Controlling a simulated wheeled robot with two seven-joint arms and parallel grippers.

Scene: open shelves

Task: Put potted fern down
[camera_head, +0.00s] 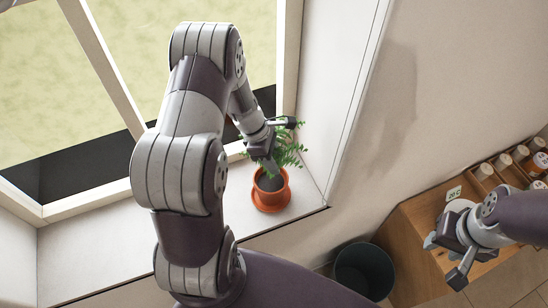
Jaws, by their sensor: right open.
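The potted fern is a green fern in an orange-brown pot (271,196) with a matching saucer. It appears upright on the white window sill (300,205), close to the sill's right end and front edge. My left gripper (276,140) is at the fern's leaves, above the pot. Its fingers are partly mixed with the fronds, so I cannot tell whether they hold the plant. My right gripper (448,257) is open and empty, away from the fern at the lower right, in front of a wooden shelf unit.
The window frame (110,65) rises behind the sill, and a white side wall borders the fern on the right. A dark bin (364,270) stands on the floor below. The wooden shelf unit (420,225) holds several jars and a small price card (454,193). The left sill is bare.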

